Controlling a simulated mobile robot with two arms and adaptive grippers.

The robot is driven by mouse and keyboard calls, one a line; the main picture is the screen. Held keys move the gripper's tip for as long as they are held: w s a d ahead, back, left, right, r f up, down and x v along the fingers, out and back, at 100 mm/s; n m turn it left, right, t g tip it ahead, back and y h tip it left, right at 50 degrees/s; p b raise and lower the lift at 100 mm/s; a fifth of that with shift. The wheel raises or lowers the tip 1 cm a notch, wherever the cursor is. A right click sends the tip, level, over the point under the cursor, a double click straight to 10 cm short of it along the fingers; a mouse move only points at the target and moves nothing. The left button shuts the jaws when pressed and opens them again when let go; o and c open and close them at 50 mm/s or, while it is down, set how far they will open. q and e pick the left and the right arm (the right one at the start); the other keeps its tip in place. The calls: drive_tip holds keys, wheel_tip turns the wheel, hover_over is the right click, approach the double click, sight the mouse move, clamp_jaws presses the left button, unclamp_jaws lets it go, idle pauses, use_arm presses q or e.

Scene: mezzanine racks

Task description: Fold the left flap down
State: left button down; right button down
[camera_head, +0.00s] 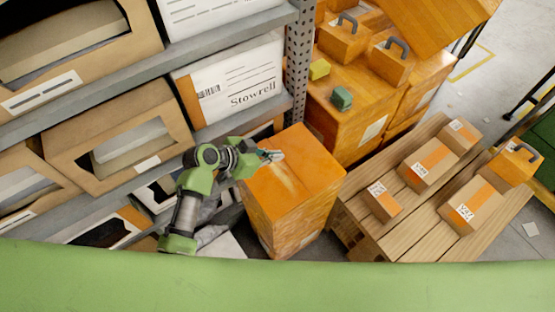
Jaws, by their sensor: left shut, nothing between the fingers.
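An orange cardboard box (297,208) stands in the middle, between the shelf rack and the wooden pallet. Its top (305,165) looks mostly flat, with a lighter line running across it. I cannot tell clearly where the left flap ends or whether it lies fully flat. My left gripper (277,155) is shut and empty at the left back part of the box top. It looks very close to the top, but I cannot tell if it touches. The arm hides part of the box's left edge. My right gripper is not in view.
A metal rack (235,37) with open-fronted cartons and a white Stowrell box (235,85) is close on the left. A wooden pallet (425,222) with several small parcels stands right. Larger orange boxes (365,85) with small blocks on top stand behind.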

sight(283, 164)
use_arm(q)
drive_tip(key=shift+w+d+f, duration=0.15)
drive_tip(key=shift+f, duration=0.95)
drive_tip(key=shift+w+d+f, duration=0.1)
drive_tip(key=shift+d+f, duration=0.05)
drive_tip(key=shift+f, duration=0.9)
drive_tip(key=shift+f, duration=0.1)
drive_tip(key=shift+w+d+f+b, duration=0.1)
drive_tip(key=shift+d+f+b, duration=0.1)
drive_tip(key=shift+f+b, duration=0.6)
drive_tip(key=shift+r, duration=0.15)
